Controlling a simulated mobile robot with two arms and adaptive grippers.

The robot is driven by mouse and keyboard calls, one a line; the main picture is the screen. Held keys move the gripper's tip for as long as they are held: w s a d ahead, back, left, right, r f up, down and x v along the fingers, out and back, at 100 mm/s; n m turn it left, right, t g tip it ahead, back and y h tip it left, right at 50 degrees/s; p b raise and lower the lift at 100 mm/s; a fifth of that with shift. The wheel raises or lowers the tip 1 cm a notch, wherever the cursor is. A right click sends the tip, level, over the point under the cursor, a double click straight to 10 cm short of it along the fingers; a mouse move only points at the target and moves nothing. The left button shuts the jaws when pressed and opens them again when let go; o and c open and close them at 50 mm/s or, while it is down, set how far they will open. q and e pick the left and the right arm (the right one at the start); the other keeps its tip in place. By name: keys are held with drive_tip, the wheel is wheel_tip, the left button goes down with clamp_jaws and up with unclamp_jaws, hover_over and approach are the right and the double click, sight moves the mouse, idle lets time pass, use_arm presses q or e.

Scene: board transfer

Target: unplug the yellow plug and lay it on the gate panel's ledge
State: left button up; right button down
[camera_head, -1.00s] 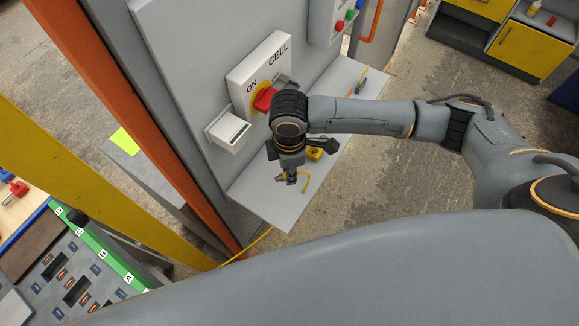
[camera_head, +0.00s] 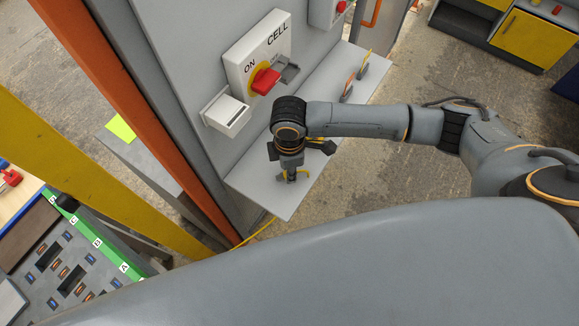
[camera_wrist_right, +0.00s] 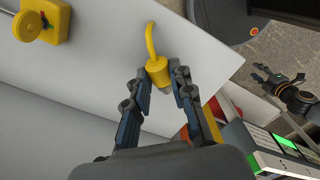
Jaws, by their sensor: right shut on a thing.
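The yellow plug (camera_wrist_right: 157,72) sits between the fingertips of my right gripper (camera_wrist_right: 160,78) in the right wrist view, and the gripper is shut on it. A short yellow cable curves up from it. In the head view my right gripper (camera_head: 290,176) points down over the near end of the gate panel's pale grey ledge (camera_head: 262,193). The ledge also shows behind the plug in the wrist view (camera_wrist_right: 110,65). Whether the plug touches the ledge cannot be told. A dark gripper, seemingly my left (camera_wrist_right: 275,80), is small at the wrist view's right, its jaws unclear.
The panel carries a red switch (camera_head: 265,80) and a white box (camera_head: 226,115). An orange post (camera_head: 130,105) and yellow rail (camera_head: 90,165) stand left.

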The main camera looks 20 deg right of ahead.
use_arm(q)
drive_tip(key=shift+w, duration=0.15)
use_arm(e)
drive_tip(key=c, duration=1.1)
unclamp_jaws()
use_arm(q)
drive_tip(key=shift+w, duration=0.1)
drive_tip(key=shift+a, duration=0.1)
drive_tip(key=shift+a, duration=0.1)
use_arm(e)
drive_tip(key=shift+r, duration=0.15)
use_arm(q)
drive_tip(key=shift+d, duration=0.2)
use_arm(e)
wheel_tip(320, 180, up, 12)
drive_tip(key=shift+f, duration=0.1)
drive_tip(key=shift+a, duration=0.1)
